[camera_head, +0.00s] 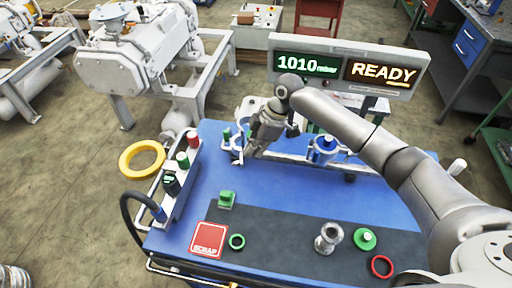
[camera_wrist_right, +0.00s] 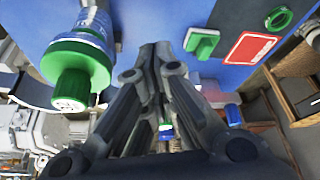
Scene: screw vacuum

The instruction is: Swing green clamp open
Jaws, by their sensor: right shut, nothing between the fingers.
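My right gripper (camera_head: 250,152) points down at the left part of the silver pipe line on the blue table. Its fingers are closed together with nothing between them, as the right wrist view (camera_wrist_right: 156,52) also shows. Beside the fingers stands a pale fitting with green parts (camera_head: 227,134), partly hidden by my gripper; I cannot tell which part is the clamp or how far it stands open. In the right wrist view a large green-capped cylinder (camera_wrist_right: 75,70) is left of the fingers, apart from them. My left gripper is not in view.
A blue clamp (camera_head: 325,148) sits to the right on the pipe. On the table are a green block (camera_head: 227,200), a red scrap pad (camera_head: 208,240), a green ring (camera_head: 237,241), a metal fitting (camera_head: 328,238), a green cap (camera_head: 365,238) and a red ring (camera_head: 381,266). A display (camera_head: 347,70) stands behind.

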